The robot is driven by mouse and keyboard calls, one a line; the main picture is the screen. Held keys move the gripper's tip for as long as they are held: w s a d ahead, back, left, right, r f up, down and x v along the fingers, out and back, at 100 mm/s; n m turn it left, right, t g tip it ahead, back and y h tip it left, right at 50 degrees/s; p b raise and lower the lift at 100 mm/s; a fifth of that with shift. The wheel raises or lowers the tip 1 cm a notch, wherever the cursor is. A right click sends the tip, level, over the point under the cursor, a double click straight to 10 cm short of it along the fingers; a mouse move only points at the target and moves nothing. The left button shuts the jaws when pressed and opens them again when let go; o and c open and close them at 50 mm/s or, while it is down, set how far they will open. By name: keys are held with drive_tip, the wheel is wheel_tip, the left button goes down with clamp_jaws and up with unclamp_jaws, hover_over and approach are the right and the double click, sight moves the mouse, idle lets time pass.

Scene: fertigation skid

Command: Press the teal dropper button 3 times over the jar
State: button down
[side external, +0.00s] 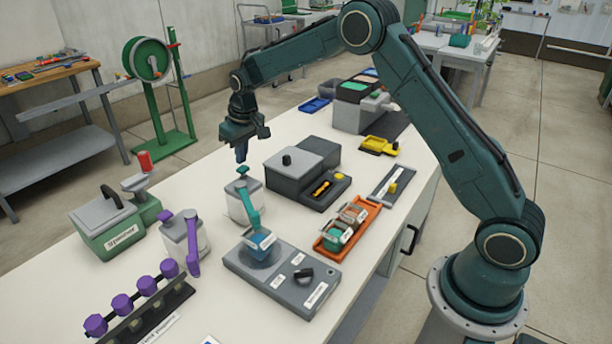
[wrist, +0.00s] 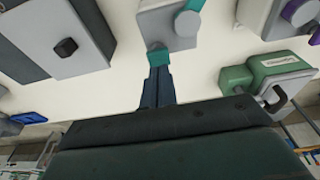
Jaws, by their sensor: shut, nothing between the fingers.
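The teal dropper button (side external: 242,170) tops a pale grey bottle (side external: 240,208), with a teal spout (side external: 249,205) reaching down toward a jar. My gripper (side external: 241,157) is shut and empty, fingers pointing down, just above the button. In the wrist view the shut fingertips (wrist: 158,72) appear right at the teal button (wrist: 158,56); I cannot tell whether they touch it.
A purple-topped dispenser (side external: 183,240) and a green box (side external: 107,228) stand to the left. A dark grey unit with a light lid (side external: 302,160) is close on the right. An orange tray (side external: 347,228) with containers lies farther right. Purple knobs on a rack (side external: 135,293) are at front left.

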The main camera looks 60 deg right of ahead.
drive_tip(key=shift+f, duration=1.4)
drive_tip(key=shift+r, duration=1.4)
drive_tip(key=shift+f, duration=1.25)
idle(0.6)
drive_tip(key=shift+r, duration=1.25)
drive_tip(key=shift+f, duration=1.2)
idle(0.5)
drive_tip(key=shift+r, duration=1.2)
